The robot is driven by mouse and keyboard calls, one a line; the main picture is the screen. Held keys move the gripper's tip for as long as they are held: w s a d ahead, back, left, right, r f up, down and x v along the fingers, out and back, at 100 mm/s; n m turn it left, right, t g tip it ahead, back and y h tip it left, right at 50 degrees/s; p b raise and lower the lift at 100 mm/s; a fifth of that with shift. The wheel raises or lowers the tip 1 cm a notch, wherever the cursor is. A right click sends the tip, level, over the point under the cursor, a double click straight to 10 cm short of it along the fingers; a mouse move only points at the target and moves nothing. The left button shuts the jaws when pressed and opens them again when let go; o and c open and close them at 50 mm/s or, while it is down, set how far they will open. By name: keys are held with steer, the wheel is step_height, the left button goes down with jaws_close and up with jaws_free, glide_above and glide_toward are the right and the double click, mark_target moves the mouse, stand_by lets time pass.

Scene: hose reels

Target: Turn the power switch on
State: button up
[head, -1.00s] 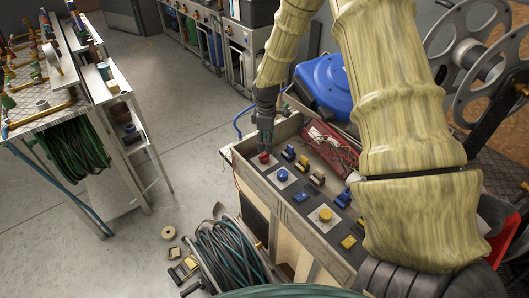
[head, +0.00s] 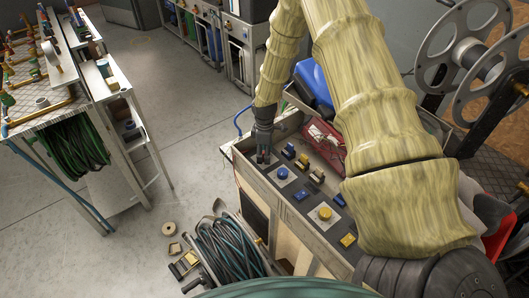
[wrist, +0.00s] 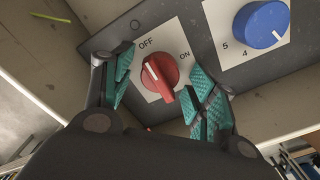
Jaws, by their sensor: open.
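The power switch is a red rotary knob (wrist: 160,74) on a white plate marked OFF and ON. Its white line points to the upper left, on the OFF side. My gripper (wrist: 163,84) is open, with its teal-padded fingers on either side of the knob. A gap shows on the left, and the right finger is close to the knob; contact is unclear. In the head view my gripper (head: 263,154) points down at the far left end of the control panel and mostly hides the knob there.
A blue dial (wrist: 262,24) sits beside the switch. Yellow and blue switches and a yellow knob (head: 324,213) follow along the panel. An open bin with red and white items (head: 325,137) lies behind it. A hose reel (head: 228,247) stands on the floor in front.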

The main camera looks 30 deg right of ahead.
steer(key=c, duration=1.1)
steer(key=shift+o, duration=0.2)
steer(key=shift+m, duration=0.3)
steer(key=m+b, duration=0.1)
steer(key=m, duration=0.8)
steer(key=shift+b, duration=0.35)
steer(key=m, duration=0.6)
steer(key=shift+w, duration=0.1)
steer(key=shift+o, duration=0.5)
steer(key=shift+d+m, duration=0.1)
steer(key=shift+m, duration=1.1)
